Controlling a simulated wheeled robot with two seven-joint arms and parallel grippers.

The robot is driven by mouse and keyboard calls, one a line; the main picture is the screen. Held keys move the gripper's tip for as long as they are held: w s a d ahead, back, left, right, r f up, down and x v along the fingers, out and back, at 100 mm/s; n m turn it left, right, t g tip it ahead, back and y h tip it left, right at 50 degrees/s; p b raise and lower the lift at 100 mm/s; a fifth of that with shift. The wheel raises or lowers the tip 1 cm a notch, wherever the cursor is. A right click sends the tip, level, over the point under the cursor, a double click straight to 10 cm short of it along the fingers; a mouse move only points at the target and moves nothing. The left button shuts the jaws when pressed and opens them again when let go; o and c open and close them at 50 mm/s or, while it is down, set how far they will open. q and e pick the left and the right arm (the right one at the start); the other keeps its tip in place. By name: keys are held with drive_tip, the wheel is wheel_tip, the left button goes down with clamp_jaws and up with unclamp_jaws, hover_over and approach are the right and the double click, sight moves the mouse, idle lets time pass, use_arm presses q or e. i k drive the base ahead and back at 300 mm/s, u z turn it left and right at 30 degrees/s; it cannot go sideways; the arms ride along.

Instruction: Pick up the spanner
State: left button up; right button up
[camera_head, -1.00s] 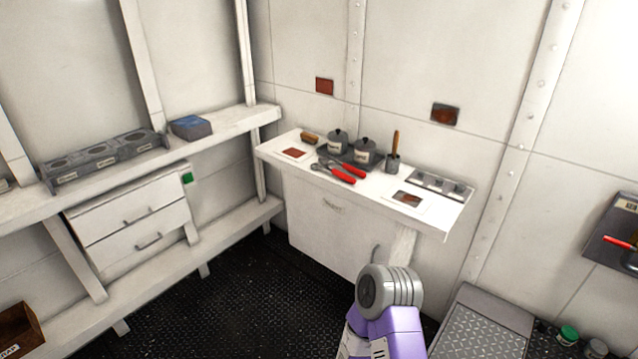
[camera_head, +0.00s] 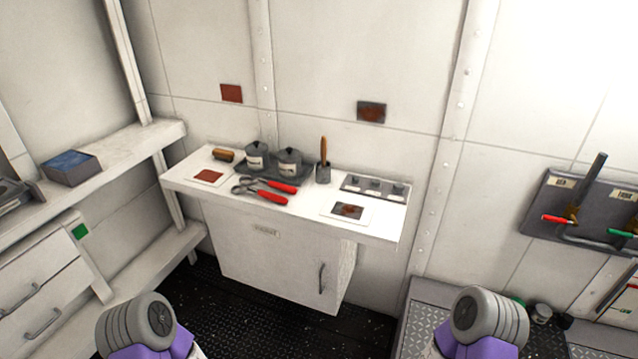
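I cannot clearly make out a spanner. A tool with two red handles and grey metal ends (camera_head: 267,191) lies on the white wall counter (camera_head: 375,223), in front of two lidded grey pots. It looks more like pliers or snips, and its ends are too small to be sure. Grey joints of my two arms show at the bottom left and bottom right. Neither of my grippers is in view.
Near the tool are a dark tray with grey pots (camera_head: 289,162), a cup with a wooden-handled brush (camera_head: 323,170) and a knob panel (camera_head: 373,187). A shelf (camera_head: 130,150) is at left. A wall board (camera_head: 545,205) with red- and green-handled levers is at right.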

sight(269, 195)
drive_tip(key=z, duration=0.1)
drive_tip(key=i, duration=0.85)
drive_tip(key=u, duration=0.3)
